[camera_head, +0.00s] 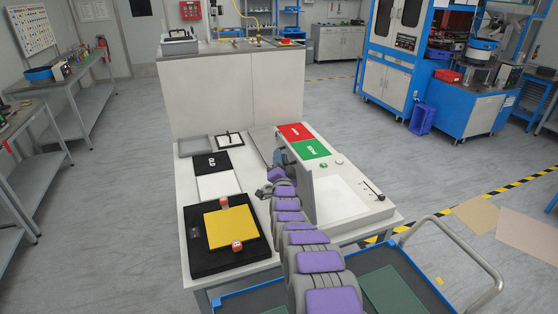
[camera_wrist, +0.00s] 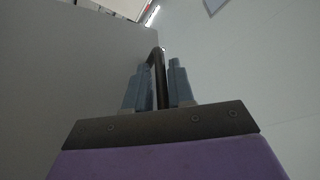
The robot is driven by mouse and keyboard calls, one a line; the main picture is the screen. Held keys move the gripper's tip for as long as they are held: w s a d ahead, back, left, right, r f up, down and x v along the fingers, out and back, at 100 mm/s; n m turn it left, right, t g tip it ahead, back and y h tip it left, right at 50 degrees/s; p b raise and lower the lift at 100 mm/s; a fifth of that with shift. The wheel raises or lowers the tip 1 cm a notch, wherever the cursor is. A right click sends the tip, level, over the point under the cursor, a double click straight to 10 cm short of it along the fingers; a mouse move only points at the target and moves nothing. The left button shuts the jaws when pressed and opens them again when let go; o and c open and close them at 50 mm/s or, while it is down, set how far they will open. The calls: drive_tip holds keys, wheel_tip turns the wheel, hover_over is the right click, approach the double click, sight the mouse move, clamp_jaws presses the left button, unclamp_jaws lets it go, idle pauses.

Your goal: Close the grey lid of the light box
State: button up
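The light box (camera_head: 345,200) is the white unit on the right of the worktable, with a pale flat top. Its grey lid (camera_head: 301,192) stands upright along the left side of the box, so the box is open. The lid also fills the left of the wrist view (camera_wrist: 70,70) as a plain grey panel. My gripper (camera_head: 276,157) is at the lid's far end. In the wrist view my gripper (camera_wrist: 159,82) has its two blue-grey fingers close on either side of a dark bent handle (camera_wrist: 157,65), and looks shut on it.
Red (camera_head: 295,133) and green (camera_head: 311,149) panels lie behind the box. On the left are a black tray (camera_head: 200,262) with a yellow sheet and two small red-and-white cubes, a white panel (camera_head: 217,184), and a grey tray (camera_head: 194,147). A cart handle (camera_head: 455,233) is at front right.

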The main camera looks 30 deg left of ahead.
drive_tip(key=shift+d+r, duration=0.2)
drive_tip(key=shift+d, duration=0.35)
drive_tip(key=shift+c, duration=0.2)
drive_tip(key=shift+a, duration=0.2)
drive_tip(key=c, duration=0.3)
drive_tip(key=shift+a+f, duration=0.1)
drive_tip(key=shift+a, duration=0.1)
clamp_jaws()
